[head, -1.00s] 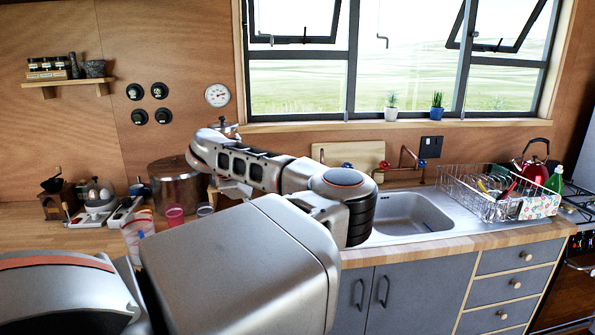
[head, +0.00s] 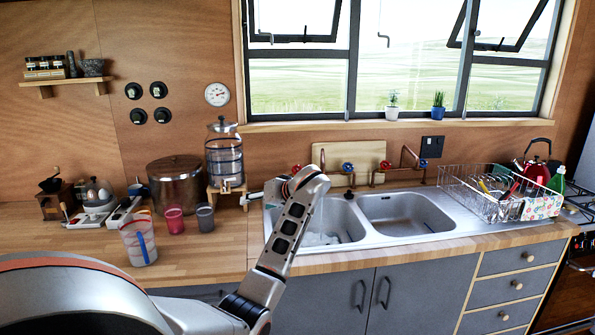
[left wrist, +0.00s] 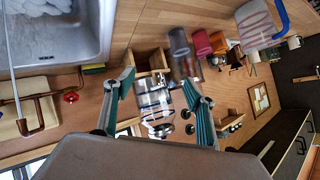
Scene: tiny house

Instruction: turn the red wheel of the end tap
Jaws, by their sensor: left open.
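The red wheel (head: 295,168) of the leftmost tap shows at the back left of the sink, just above my left wrist in the head view. In the left wrist view the red wheel (left wrist: 71,97) lies left of the fingers, beside a copper pipe. My left gripper (left wrist: 158,80) is open and empty, its green-lined fingers spread. The glass water dispenser shows between them in that view, apart from them as far as I can tell. In the head view my wrist hangs over the left basin and largely hides the fingers.
The water dispenser (head: 224,156) stands on a wooden stand left of the sink. A steel pot (head: 176,187), a red cup (head: 174,220), a grey cup (head: 205,218) and a jug (head: 138,243) stand on the counter. A blue wheel (head: 347,167) sits right of the red one. A dish rack (head: 490,205) stands right.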

